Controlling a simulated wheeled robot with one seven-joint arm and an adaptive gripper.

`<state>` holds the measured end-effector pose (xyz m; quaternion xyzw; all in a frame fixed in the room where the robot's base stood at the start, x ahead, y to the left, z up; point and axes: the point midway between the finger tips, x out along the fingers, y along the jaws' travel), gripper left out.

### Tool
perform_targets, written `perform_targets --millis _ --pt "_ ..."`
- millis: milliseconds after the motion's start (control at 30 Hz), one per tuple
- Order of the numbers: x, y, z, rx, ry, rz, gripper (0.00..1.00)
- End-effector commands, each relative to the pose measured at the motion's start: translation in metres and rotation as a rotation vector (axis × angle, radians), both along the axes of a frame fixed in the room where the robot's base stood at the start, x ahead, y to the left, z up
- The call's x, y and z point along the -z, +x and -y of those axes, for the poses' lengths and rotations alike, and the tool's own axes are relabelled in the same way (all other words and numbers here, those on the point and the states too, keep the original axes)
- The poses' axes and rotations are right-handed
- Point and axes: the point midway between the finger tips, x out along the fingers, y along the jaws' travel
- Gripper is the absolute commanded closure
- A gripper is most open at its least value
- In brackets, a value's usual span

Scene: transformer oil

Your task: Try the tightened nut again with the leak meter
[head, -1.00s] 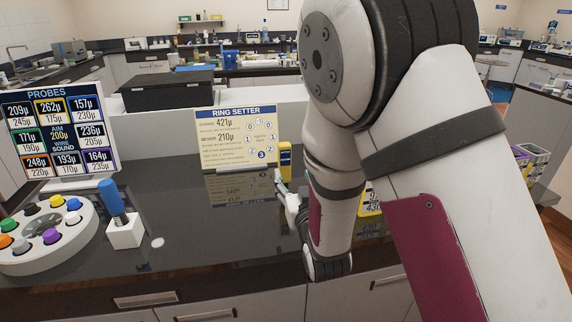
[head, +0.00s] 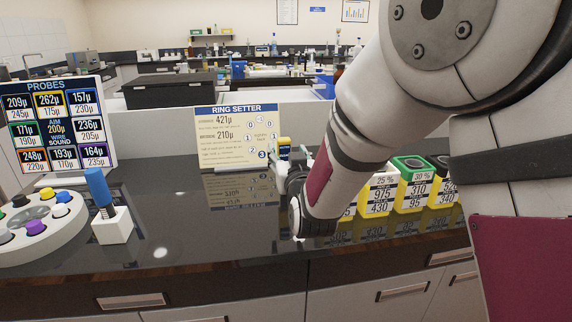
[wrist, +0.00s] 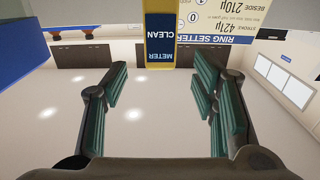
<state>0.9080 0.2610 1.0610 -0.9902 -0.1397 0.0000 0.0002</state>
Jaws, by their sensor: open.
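The leak meter is a yellow upright body with a dark blue face, in the wrist view (wrist: 160,40) at top centre, reading "METER" and "CLEAN". In the head view the meter (head: 284,146) stands right beside the ring setter card, partly hidden by my gripper. My gripper (wrist: 163,100) is open and empty, its green-padded fingers spread. The meter lies beyond the fingertips, roughly centred on the gap. In the head view my gripper (head: 281,172) is small and partly hidden by my wrist. I cannot make out the nut in either view.
The ring setter card (head: 236,138) stands left of the meter. Yellow percentage-labelled containers (head: 411,187) stand right of my wrist. A blue-handled tool in a white block (head: 112,225), a round holder with coloured caps (head: 36,232) and the probes board (head: 54,125) are at left. The counter's middle is clear.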

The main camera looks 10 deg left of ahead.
Motion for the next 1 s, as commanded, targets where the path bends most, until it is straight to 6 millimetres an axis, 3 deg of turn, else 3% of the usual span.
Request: perform_targets --millis 267,533,833,867,1000 --pt "-0.001 0.02 -0.006 0.001 0.0 0.001 0.47" --pt "-0.003 0.054 -0.016 0.0 -0.001 0.0 0.47" --pt "-0.003 0.06 -0.017 0.0 -0.001 -0.001 0.47" --pt "-0.003 0.06 -0.017 0.0 -0.001 -0.001 0.49" --pt "-0.003 0.059 -0.017 0.0 0.0 -0.001 0.81"
